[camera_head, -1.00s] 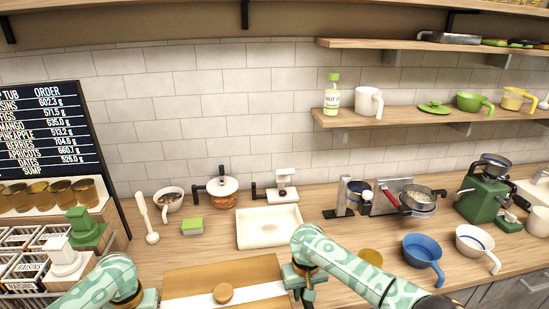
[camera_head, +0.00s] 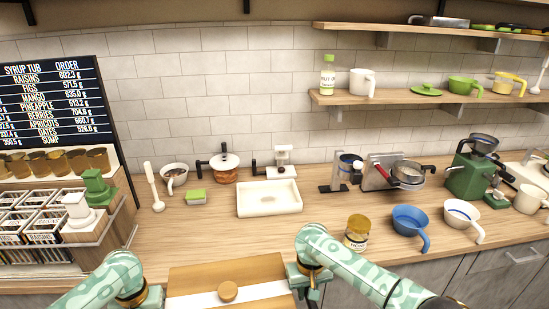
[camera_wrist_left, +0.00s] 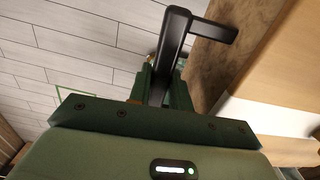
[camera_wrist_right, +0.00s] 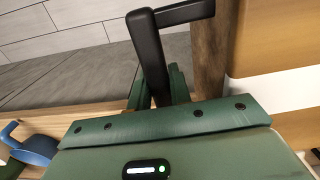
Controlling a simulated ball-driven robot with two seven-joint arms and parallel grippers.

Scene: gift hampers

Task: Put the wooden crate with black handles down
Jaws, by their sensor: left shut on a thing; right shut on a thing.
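The crate is held between both arms, in front of the counter's edge. Its wooden side also shows in the left wrist view (camera_wrist_left: 285,70) and right wrist view (camera_wrist_right: 275,40). Its underside is hidden.
The wooden counter (camera_head: 330,215) holds a white tray (camera_head: 268,200), a honey jar (camera_head: 357,232), a blue cup (camera_head: 409,220) and a white cup (camera_head: 462,218). A rack of labelled tubs (camera_head: 40,225) stands at the left. Grey plank floor (camera_wrist_left: 80,45) shows below.

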